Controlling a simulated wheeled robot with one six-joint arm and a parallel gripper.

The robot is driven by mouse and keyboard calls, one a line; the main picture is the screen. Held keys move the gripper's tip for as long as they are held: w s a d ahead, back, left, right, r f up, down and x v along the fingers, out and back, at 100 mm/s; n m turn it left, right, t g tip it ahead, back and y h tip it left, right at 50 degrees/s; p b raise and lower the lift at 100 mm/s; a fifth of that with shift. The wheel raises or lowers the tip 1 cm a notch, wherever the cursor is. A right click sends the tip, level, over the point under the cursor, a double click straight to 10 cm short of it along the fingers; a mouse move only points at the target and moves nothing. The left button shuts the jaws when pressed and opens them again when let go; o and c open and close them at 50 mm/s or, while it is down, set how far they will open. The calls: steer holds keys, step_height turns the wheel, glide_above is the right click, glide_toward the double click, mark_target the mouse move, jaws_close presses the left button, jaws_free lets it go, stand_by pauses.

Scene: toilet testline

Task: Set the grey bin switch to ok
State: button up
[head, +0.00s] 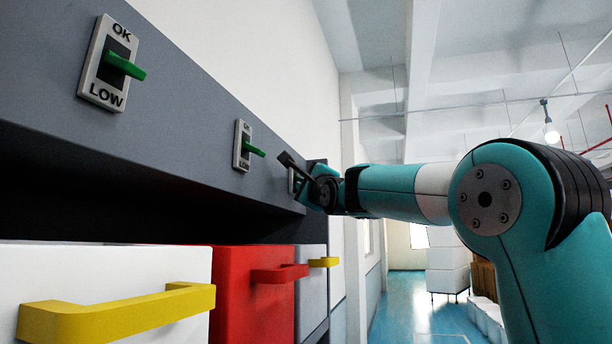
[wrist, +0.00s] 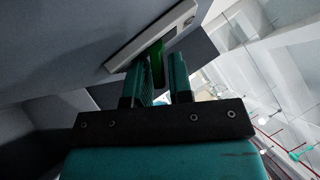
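The grey bin (head: 311,285) is the far one, with a yellow handle (head: 324,262). Its switch (head: 293,181) is on the grey panel above and is mostly hidden behind my gripper (head: 291,166) in the head view. In the wrist view the switch plate (wrist: 128,55) lies tilted ahead of my gripper (wrist: 160,65). The green lever (wrist: 157,64) shows between the two fingers. The fingers stand apart on either side of it; I see no clear grip on it. Whether the lever points to OK or LOW cannot be read.
Two more OK/LOW switches with green levers are nearer: one at upper left (head: 103,62) and one in the middle (head: 243,146). Below are a white bin (head: 105,275) with a yellow handle and a red bin (head: 230,300). The blue floor (head: 410,310) right of the bins looks open.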

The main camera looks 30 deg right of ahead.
steer(key=shift+c, duration=0.4)
jaws_close()
steer(key=shift+n, duration=0.3)
steer(key=shift+d+r+n+g+y, duration=0.1)
steer(key=shift+r+n+g+y, duration=0.2)
steer(key=shift+n+g+y, duration=0.4)
steer(key=n+g, duration=0.1)
steer(key=r+n+g, duration=0.1)
steer(key=n, duration=0.1)
steer(key=shift+s+y, duration=0.1)
steer(key=shift+y, duration=0.2)
steer(key=n+g, duration=0.1)
steer(key=g, duration=0.1)
steer(key=r+n+g, duration=0.1)
steer(key=n, duration=0.1)
steer(key=shift+g, duration=0.4)
